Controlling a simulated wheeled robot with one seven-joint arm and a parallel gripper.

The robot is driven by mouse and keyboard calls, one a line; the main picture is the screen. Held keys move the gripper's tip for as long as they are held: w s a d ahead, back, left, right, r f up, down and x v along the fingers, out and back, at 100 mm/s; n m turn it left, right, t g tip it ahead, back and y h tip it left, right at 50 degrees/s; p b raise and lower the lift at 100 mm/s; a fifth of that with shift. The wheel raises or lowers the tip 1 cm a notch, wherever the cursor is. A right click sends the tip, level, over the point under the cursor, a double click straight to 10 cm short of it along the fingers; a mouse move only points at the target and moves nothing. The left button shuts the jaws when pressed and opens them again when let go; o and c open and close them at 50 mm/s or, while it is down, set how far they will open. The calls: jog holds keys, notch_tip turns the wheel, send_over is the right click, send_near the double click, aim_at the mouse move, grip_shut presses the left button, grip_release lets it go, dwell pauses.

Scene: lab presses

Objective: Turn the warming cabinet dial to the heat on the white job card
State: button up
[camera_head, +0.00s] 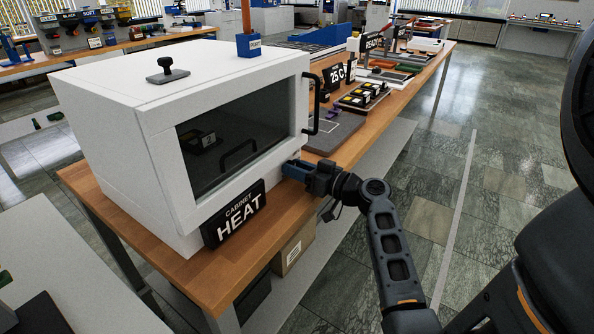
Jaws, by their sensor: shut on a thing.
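The white warming cabinet (100,100) stands on a wooden bench, with a dark glass door (235,135) and a black handle (312,104). A black plate reading CABINET HEAT (236,213) is at its lower front. My gripper (290,170) reaches the cabinet's front at the lower right, beside the door, and is shut on the dial there. The jaws hide the dial, so its setting cannot be read. I cannot make out a white job card clearly; a dark sign reading 25 C (336,77) stands further along the bench.
A grey mat (340,130) and a tray of black and yellow items (362,97) lie on the bench past the cabinet. A blue holder (249,45) and a black knobbed piece (167,70) sit on the cabinet top. The floor to the right (450,180) is clear.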

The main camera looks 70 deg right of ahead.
jog(key=o, duration=1)
jog(key=shift+o, duration=0.2)
jog(key=b+v, duration=0.1)
jog(key=v, duration=0.6)
jog(key=shift+s+b, duration=0.35)
jog(key=shift+s, duration=0.05)
